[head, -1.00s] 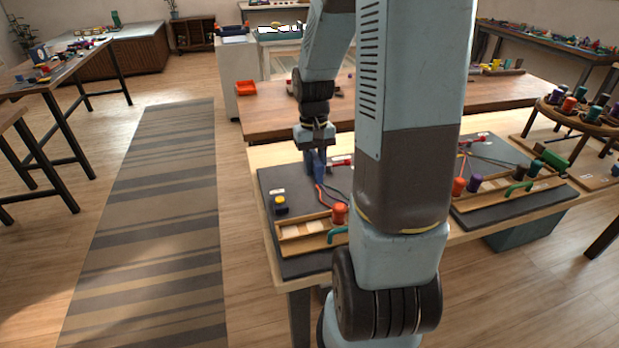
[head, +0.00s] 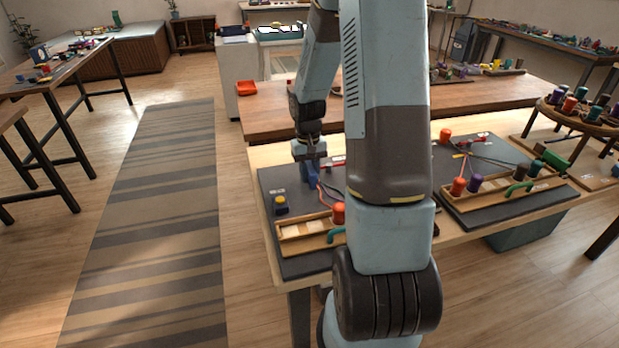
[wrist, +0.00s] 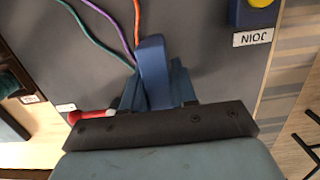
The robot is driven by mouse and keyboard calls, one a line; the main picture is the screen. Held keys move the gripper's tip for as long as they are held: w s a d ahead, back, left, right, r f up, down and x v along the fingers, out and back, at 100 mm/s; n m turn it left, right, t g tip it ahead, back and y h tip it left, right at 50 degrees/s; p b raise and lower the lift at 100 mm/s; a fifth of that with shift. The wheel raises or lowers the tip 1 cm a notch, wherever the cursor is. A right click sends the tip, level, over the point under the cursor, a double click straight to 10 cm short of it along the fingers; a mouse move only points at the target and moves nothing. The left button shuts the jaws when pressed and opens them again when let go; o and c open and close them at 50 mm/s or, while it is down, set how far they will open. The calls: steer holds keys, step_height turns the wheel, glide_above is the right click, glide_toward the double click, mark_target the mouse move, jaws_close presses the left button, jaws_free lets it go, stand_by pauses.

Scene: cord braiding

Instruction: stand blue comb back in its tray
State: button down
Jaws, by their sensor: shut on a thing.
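The blue comb (wrist: 153,68) stands out between the jaws of my gripper (wrist: 153,90) in the wrist view. My gripper is shut on it. In the head view my gripper (head: 309,166) is low over the left dark mat, and the comb (head: 312,188) shows small beneath it. I cannot tell whether the comb touches the mat. A wooden tray (head: 290,247) with pale compartments and a green handle lies on the near part of the mat; I cannot tell whether it is the comb's tray. My arm hides part of the mat and tray.
Green, purple and orange cords (wrist: 137,18) run close to the comb. A red-handled tool (wrist: 88,115) lies beside my gripper. A yellow button (head: 281,201) on a dark blue base is at left. An orange spool (head: 338,212) stands at the tray. Another mat (head: 540,199) with spools is at right.

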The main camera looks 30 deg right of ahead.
steer(key=shift+f, duration=0.85)
steer(key=c, duration=0.9)
jaws_free()
